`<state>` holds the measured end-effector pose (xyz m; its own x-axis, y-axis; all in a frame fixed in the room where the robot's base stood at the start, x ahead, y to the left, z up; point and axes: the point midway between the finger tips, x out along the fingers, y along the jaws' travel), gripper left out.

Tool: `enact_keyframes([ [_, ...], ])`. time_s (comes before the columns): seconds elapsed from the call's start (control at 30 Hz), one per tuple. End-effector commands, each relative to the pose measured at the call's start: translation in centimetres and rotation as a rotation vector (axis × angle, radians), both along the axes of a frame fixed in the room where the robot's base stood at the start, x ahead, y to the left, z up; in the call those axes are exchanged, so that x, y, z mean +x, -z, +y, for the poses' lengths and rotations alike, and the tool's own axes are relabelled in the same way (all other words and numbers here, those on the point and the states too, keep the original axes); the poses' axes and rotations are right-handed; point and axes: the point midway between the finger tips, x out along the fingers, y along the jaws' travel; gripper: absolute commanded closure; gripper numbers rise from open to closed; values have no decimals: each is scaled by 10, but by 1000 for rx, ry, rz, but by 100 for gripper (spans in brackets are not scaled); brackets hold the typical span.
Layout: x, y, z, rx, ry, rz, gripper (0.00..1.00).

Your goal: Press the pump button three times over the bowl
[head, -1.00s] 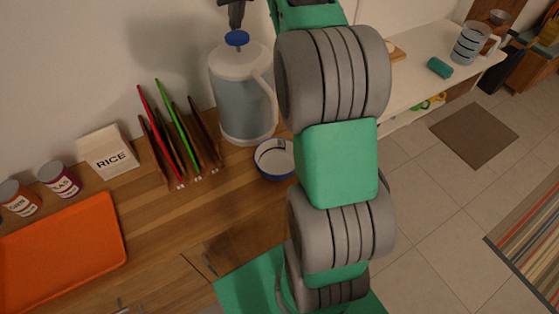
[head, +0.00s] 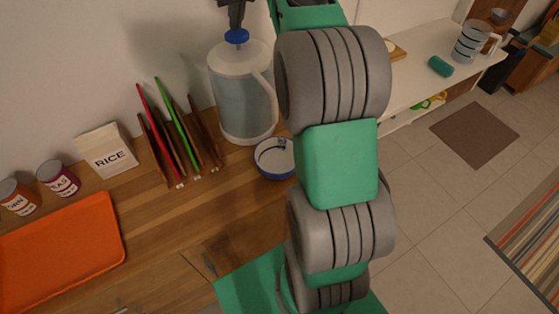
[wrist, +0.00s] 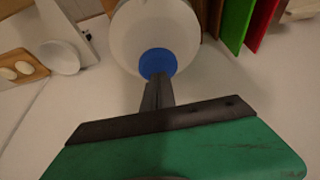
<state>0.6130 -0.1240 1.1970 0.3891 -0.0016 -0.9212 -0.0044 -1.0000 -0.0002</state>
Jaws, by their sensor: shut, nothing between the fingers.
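The pump dispenser (head: 243,97) is a clear jug with a white lid, a side handle and a blue pump button (head: 236,37) on top. It stands on the wooden counter against the wall. A white bowl with a blue outside (head: 273,158) sits at its foot, partly hidden by my arm. My gripper (head: 235,25) is shut and empty, right above the blue button. In the wrist view the fingertips (wrist: 157,82) overlap the edge of the blue button (wrist: 158,63); I cannot tell whether they touch it.
A rack of cutting boards (head: 180,145), a rice bag (head: 107,150), two cans (head: 58,178) and an orange tray (head: 60,240) stand left of the dispenser. My arm covers the space to its right. A white bench (head: 425,85) lies farther right.

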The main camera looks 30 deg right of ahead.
Motion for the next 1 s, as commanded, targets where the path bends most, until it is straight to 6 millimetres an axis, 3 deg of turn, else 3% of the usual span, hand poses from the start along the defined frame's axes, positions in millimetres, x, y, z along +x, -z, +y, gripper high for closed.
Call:
enact_keyframes([
  [0.77,0,30,0,0,-2,2,100],
  [1.0,0,28,0,1,-1,3,100],
])
